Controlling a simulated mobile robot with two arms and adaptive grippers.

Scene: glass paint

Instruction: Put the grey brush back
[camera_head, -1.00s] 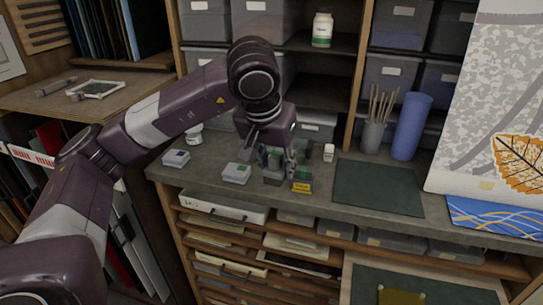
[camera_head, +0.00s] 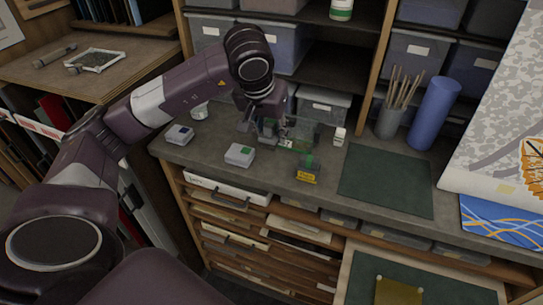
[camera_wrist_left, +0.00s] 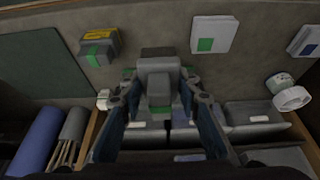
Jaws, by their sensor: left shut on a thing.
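My left gripper (camera_head: 284,132) is over the rear middle of the grey counter, fingers pointing down. In the left wrist view its two dark fingers (camera_wrist_left: 158,112) close from both sides on a stepped grey block-like piece (camera_wrist_left: 158,70) with green marks, which I take for the grey brush. In the head view the held piece is small and mostly hidden by the fingers. I cannot tell whether it touches the counter. A dark block with a yellow label and a green patch (camera_head: 307,172) stands in front of the gripper, apart from it. My right gripper is not in view.
A white box with a green label (camera_head: 240,155) and one with a blue label (camera_head: 180,134) lie left. A dark green mat (camera_head: 388,182), a cup of brushes (camera_head: 390,122) and a blue cylinder (camera_head: 432,112) are right. Grey bins (camera_head: 322,104) stand behind the gripper.

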